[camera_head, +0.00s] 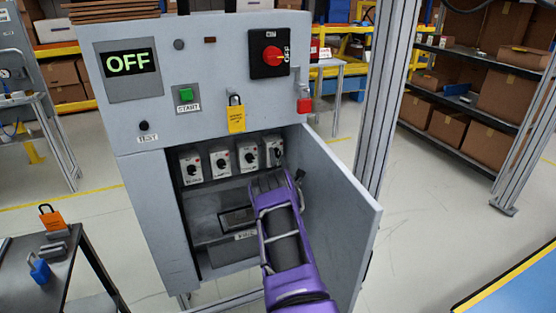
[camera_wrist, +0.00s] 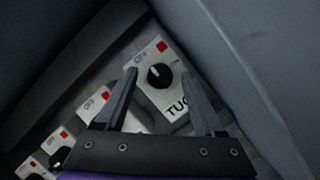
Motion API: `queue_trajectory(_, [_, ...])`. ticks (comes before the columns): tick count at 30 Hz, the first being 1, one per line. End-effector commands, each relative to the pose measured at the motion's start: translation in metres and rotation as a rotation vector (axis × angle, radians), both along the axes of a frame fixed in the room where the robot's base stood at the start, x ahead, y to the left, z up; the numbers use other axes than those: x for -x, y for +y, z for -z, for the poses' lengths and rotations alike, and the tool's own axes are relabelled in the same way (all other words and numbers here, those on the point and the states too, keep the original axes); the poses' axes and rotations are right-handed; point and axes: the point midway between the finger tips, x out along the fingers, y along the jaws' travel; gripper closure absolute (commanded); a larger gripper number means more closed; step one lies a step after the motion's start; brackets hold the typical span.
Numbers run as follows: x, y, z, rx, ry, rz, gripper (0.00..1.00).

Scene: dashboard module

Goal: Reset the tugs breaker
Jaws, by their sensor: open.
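The tugs breaker (camera_wrist: 170,89) is a pale box with a round black knob, a red square and partly covered "TUG" lettering. In the head view it is the rightmost breaker (camera_head: 273,152) in a row inside the open cabinet. My gripper (camera_wrist: 158,73) is open and empty. Its fingertips appear on either side of the knob in the wrist view; I cannot tell whether they touch it. The knob's small pale mark seems to point toward the upper left, near the "OFF" lettering. In the head view my gripper (camera_head: 268,181) reaches into the cabinet just below this breaker, fingertips hidden.
Other breakers (camera_head: 221,161) stand to the left. The open cabinet door (camera_head: 345,220) is close on my arm's right. The cabinet front (camera_head: 205,125) above carries an "OFF" display (camera_head: 130,62), a red rotary switch (camera_head: 271,54) and a yellow padlock tag (camera_head: 236,119).

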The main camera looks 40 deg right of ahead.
Motion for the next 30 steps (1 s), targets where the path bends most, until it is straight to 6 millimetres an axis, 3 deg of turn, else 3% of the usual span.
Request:
queue_trajectory(8, [-0.0004,-0.0004,0.0001,0.000,0.001,0.001,0.32])
queue_trajectory(19, [-0.0004,-0.0001,0.0001,0.000,0.000,0.000,0.98])
queue_trajectory(30, [-0.0006,0.0005,-0.0001,-0.029,-0.007,0.000,1.00])
